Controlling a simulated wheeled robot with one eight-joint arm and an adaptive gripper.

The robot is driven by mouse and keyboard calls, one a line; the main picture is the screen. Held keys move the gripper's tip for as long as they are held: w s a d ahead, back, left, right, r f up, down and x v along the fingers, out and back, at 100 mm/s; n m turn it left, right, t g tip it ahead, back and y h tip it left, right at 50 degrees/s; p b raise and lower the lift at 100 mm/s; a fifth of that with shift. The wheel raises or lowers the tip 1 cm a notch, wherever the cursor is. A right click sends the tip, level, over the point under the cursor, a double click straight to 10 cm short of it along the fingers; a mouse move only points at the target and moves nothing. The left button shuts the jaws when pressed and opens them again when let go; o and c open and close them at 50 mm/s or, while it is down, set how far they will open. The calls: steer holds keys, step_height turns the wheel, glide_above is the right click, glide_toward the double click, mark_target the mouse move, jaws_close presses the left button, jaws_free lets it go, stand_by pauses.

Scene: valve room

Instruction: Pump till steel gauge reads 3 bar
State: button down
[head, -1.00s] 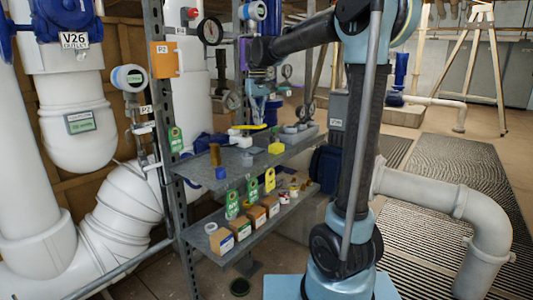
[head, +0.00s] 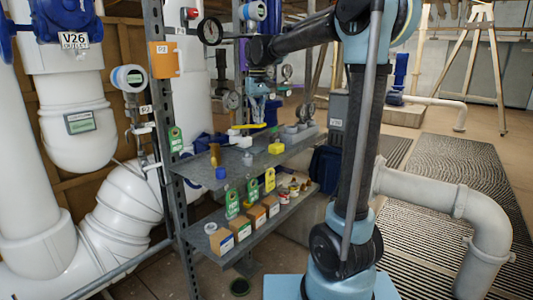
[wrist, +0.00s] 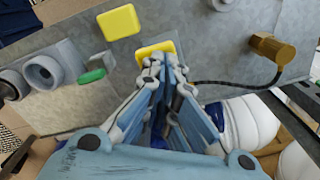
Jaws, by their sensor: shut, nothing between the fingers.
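My gripper (wrist: 163,62) is shut and empty in the wrist view, its fingertips over a yellow piece (wrist: 156,50) that they partly cover. I cannot tell whether they touch it. In the head view my gripper (head: 258,118) hangs above the upper shelf, close to a yellow bar (head: 249,126). A round silver-rimmed gauge (head: 232,100) stands left of it, and a black-rimmed gauge (head: 210,31) is higher up. Both needles are too small to read. I cannot tell for certain which part is the pump.
The upper shelf (head: 240,165) holds a brass fitting (wrist: 272,48) with a black hose, a yellow block (wrist: 119,22) and grey round sockets (wrist: 42,73). A steel post (head: 165,120) and white pipes (head: 125,205) stand left.

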steer(key=shift+f, duration=1.6)
steer(key=shift+r, duration=2.55)
steer(key=shift+f, duration=2.55)
steer(key=shift+r, duration=2.55)
steer(key=shift+r, duration=0.1)
